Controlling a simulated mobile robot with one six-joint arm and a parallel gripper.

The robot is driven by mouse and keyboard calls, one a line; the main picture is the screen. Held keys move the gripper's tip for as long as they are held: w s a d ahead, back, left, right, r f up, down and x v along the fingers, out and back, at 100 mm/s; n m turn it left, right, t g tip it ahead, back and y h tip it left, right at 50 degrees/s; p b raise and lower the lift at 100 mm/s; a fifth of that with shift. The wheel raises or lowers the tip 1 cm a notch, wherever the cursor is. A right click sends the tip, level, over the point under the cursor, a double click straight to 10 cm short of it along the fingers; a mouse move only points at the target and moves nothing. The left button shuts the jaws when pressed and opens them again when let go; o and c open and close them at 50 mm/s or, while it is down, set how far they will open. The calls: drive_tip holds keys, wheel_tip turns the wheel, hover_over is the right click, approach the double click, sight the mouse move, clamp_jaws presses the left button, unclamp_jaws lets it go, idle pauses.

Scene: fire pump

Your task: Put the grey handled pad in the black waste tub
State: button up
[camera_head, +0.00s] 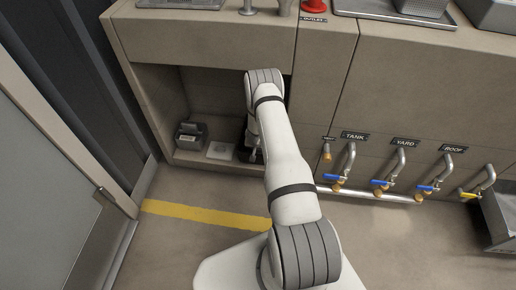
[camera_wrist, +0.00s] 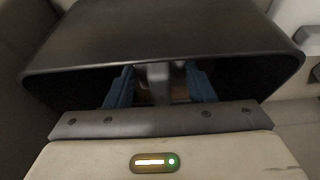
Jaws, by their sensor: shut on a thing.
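My gripper (camera_wrist: 160,88) has its blue fingers shut on a narrow grey upright piece, which looks like the handle of the grey handled pad (camera_wrist: 160,42). In the head view my arm reaches down into the low recess, and the fingers are hidden there. A dark shape (camera_head: 246,153) shows beside the arm's end at the recess floor; I cannot tell whether it is the pad. I cannot identify the black waste tub for sure.
A dark box with a pale label (camera_head: 189,136) stands at the recess's left. A pale square plate (camera_head: 220,150) lies right of it. Pipes with blue-handled valves (camera_head: 340,178) line the front to the right. A grey door (camera_head: 50,190) stands left. The floor by the yellow stripe (camera_head: 200,214) is clear.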

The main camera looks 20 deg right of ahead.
drive_tip(key=shift+f+b, duration=0.55)
drive_tip(key=shift+f, duration=0.1)
drive_tip(key=o, duration=1.1)
drive_tip(key=shift+c, duration=0.2)
